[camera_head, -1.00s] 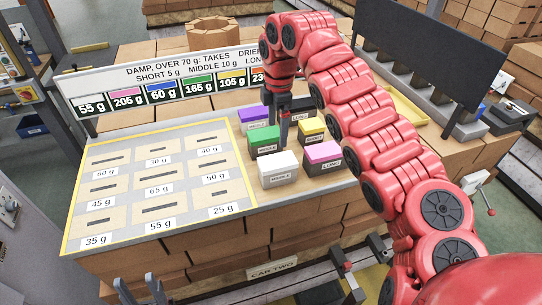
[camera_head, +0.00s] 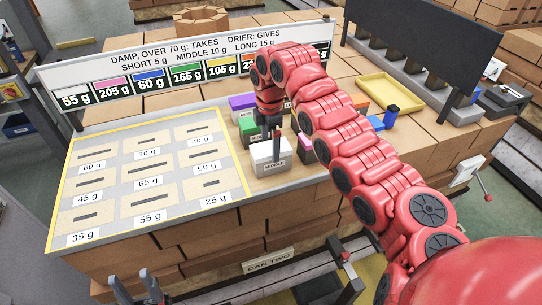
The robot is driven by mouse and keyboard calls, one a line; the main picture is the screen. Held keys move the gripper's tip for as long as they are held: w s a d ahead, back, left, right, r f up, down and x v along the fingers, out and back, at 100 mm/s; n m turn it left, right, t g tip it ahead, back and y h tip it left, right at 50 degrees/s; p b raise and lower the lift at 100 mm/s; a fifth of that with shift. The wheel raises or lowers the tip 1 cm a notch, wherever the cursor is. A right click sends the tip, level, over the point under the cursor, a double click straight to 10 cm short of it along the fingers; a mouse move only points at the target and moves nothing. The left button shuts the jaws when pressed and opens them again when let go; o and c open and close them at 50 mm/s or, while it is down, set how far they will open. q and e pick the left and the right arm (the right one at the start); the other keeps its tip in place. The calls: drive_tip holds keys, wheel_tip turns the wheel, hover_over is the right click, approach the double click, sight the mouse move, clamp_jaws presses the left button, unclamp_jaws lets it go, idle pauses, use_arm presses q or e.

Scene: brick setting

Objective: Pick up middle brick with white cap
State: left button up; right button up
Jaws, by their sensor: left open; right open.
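The brick with the white cap (camera_head: 265,153) stands on the work surface, with a label on its front that appears to read MIDDLE. My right gripper (camera_head: 272,134) points down at the white cap, its fingers open at or just above the cap's top. I cannot tell whether they touch it. My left gripper (camera_head: 138,289) is open and empty at the bottom left, low in front of the bench and far from the brick.
Green (camera_head: 250,126) and purple (camera_head: 242,102) capped bricks stand behind the white one. A pink capped brick (camera_head: 306,148) stands close on its right, partly behind my arm. A board of weight-labelled slots (camera_head: 140,237) lies left. A yellow tray (camera_head: 391,93) lies right.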

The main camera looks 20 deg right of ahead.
wheel_tip(320, 180, down, 4)
drive_tip(key=p, duration=0.4)
drive_tip(key=shift+d+f, duration=0.15)
drive_tip(key=shift+f, duration=0.05)
drive_tip(key=shift+s+f, duration=0.1)
drive_tip(key=shift+f, duration=0.45)
drive_tip(key=shift+c, duration=0.2)
clamp_jaws()
